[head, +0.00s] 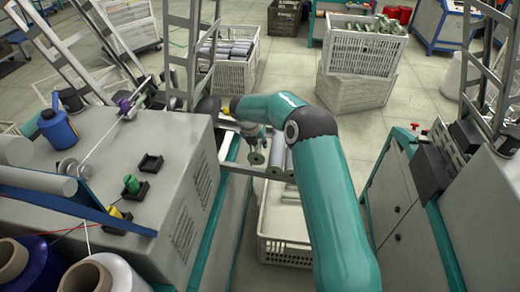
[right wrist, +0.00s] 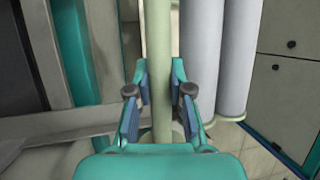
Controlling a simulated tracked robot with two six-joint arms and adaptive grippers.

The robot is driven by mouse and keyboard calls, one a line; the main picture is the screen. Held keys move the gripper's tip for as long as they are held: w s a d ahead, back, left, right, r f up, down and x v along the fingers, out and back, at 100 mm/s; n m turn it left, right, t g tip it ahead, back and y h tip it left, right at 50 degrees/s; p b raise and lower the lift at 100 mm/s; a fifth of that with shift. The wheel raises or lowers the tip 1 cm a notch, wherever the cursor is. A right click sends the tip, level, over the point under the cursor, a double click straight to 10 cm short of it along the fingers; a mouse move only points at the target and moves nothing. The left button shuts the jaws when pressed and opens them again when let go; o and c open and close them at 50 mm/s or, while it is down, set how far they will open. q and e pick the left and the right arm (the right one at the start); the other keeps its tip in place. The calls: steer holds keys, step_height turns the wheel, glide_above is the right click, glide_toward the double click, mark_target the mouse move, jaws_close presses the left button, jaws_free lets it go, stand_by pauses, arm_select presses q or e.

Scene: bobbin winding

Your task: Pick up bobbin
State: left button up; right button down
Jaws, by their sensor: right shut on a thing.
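My right gripper (right wrist: 160,88) is closed around a pale green bobbin tube (right wrist: 159,40) in the right wrist view. The tube passes between the blue finger pads and runs up out of the picture. The gripper and my arm hide much of the bobbin there. My left gripper is not in view.
Two pale grey rolls (right wrist: 211,55) stand close to the right of the held tube. A white crate (head: 285,249) lies below. A grey machine (head: 150,205) is on the left and another cabinet (head: 398,190) on the right. Crates (head: 357,60) stand behind, with open floor between.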

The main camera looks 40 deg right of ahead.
step_height(320, 180, up, 16)
steer(key=p, duration=0.1)
steer(key=shift+f, duration=0.15)
stand_by(0.8)
